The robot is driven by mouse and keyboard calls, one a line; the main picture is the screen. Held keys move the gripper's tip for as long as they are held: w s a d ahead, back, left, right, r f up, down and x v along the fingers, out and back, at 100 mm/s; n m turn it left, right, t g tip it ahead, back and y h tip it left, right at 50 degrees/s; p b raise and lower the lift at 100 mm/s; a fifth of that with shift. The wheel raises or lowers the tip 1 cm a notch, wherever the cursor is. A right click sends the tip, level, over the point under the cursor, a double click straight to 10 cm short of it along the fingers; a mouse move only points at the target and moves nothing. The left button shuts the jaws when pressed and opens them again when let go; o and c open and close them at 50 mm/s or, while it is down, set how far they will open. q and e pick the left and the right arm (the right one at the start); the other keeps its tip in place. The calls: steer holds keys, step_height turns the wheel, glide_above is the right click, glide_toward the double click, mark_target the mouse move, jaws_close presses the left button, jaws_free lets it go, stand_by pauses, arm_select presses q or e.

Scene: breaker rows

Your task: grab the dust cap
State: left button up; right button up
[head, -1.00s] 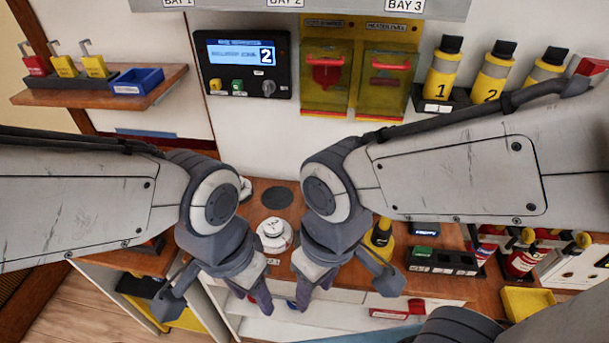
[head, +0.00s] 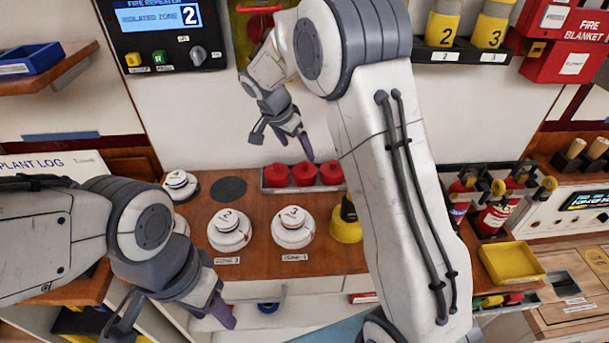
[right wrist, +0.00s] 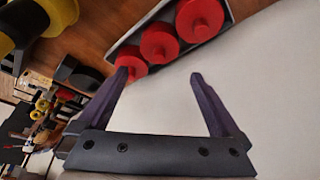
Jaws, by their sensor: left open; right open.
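Three red caps sit in a row in a narrow grey tray (head: 304,188) at the back of the wooden counter: the left cap (head: 276,176), middle cap (head: 304,174) and right cap (head: 331,172). I cannot tell which one is the dust cap. My right gripper (head: 282,147) is open and empty, above and just behind the tray near the wall. In the right wrist view the caps (right wrist: 160,44) lie beyond the fingertips, with the lowest cap close to the left finger. My left gripper (head: 168,326) is open and empty at the counter's front left.
White detectors (head: 229,231) (head: 293,228) stand in front of the tray, with a dark round disc (head: 229,189) to its left. A yellow item (head: 345,222) stands partly hidden by my right arm. A yellow bin (head: 512,263) is at the right.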

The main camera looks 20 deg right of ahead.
mark_target(305, 163)
steer(key=x, duration=0.3)
steer(key=shift+f, duration=0.15)
steer(key=shift+p+x, duration=0.95)
steer(key=shift+x, duration=1.75)
steer(key=c, duration=1.1)
